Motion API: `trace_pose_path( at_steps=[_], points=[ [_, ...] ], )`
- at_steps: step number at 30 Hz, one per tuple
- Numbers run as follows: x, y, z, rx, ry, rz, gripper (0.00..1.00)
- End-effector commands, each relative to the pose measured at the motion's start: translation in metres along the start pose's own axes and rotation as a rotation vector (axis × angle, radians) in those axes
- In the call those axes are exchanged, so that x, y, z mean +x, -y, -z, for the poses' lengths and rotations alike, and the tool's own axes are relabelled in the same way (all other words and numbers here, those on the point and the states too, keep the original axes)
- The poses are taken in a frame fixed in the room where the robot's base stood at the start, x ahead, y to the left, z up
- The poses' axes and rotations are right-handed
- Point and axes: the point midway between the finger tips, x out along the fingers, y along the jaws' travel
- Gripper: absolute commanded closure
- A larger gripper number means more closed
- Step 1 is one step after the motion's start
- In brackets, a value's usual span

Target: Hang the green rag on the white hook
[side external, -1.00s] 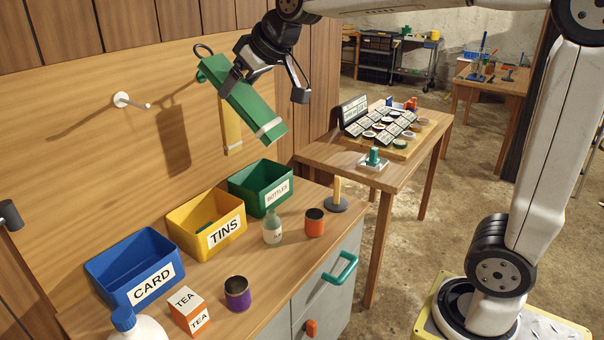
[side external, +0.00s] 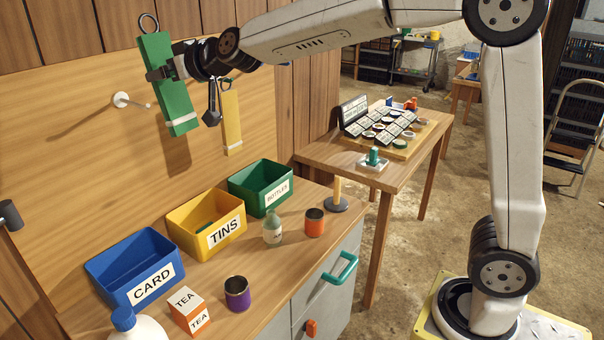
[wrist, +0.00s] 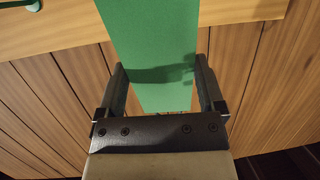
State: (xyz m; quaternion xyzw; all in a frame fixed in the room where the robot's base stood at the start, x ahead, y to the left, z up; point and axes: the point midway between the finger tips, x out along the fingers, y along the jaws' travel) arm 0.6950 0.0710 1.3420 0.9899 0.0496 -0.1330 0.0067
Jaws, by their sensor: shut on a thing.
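The green rag (side external: 168,100) is a long flat strip with a pale band near its bottom and a dark ring (side external: 149,22) at its top. My gripper (side external: 163,72) is shut on its upper part and holds it in the air, nearly upright. In the wrist view the green rag (wrist: 152,30) lies between both fingers (wrist: 158,75). The white hook (side external: 122,99) is a round plate with a peg sticking out of the wooden wall board. It is bare. The rag is just right of the peg in the side view, its ring clearly higher than the peg.
A yellow rag (side external: 231,120) hangs on the board to the right, below my wrist. Blue (side external: 110,270), yellow (side external: 187,222) and green (side external: 250,180) bins stand on the counter below, with a bottle, cups and a tea box. The board left of the white hook is clear.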

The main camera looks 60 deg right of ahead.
Motion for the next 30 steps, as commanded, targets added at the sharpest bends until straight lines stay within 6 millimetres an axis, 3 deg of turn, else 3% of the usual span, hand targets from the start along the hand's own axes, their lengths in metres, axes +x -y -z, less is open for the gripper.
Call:
trace_pose_path(
  at_steps=[14, 24, 30],
  points=[
    [0.009, 0.003, 0.013, 0.020, -0.144, -0.103, 0.80],
    [0.016, 0.003, -0.016, 0.018, -0.162, -0.100, 0.80],
    [0.030, 0.003, -0.066, 0.015, -0.190, -0.101, 0.80]
  ],
)
